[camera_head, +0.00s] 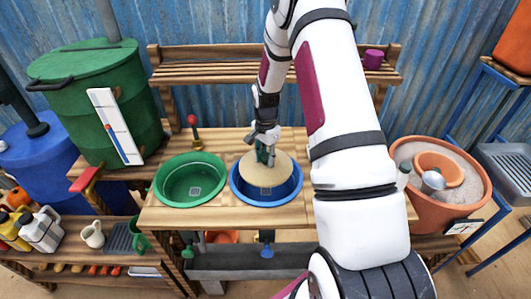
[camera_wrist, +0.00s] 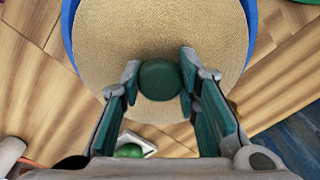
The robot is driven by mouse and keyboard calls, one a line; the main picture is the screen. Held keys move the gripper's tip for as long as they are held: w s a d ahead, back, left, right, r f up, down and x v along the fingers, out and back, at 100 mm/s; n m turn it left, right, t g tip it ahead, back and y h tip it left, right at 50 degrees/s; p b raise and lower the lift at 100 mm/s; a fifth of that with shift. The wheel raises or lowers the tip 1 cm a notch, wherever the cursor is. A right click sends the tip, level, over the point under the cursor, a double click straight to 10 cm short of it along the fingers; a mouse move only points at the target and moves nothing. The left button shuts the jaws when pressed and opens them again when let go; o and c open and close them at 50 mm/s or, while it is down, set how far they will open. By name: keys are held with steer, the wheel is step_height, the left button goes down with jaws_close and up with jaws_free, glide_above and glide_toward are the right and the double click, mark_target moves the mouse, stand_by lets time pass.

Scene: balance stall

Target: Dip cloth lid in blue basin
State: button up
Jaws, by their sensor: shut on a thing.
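The cloth lid (camera_head: 280,172) is a round tan disc with a woven face. In the wrist view the cloth lid (camera_wrist: 205,30) has a dark green knob (camera_wrist: 160,80) between the fingers. My gripper (camera_head: 264,148) is shut on this knob; it also shows in the wrist view (camera_wrist: 160,82). The lid is over the blue basin (camera_head: 239,192) and hides much of its inside. The basin's rim shows in front and at the sides. In the wrist view the blue basin (camera_wrist: 68,28) shows at the lid's edges. I cannot tell if the lid touches the basin's contents.
A green basin (camera_head: 160,190) stands just left of the blue one on the wooden bench (camera_head: 215,218). A red-knobbed item (camera_head: 194,135) stands behind. A terracotta pot (camera_head: 440,210) is on the right. A large green barrel (camera_head: 90,115) stands at the left.

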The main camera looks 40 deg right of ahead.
mark_target(266, 156)
step_height(266, 156, down, 8)
steer(key=b, duration=0.2)
steer(key=shift+b, duration=0.3)
stand_by(0.8)
steer(key=shift+r+p, duration=1.15)
steer(key=shift+r, duration=3.05)
steer(key=shift+r, duration=0.1)
steer(key=shift+r+p, duration=0.4)
steer(key=shift+r, duration=1.55)
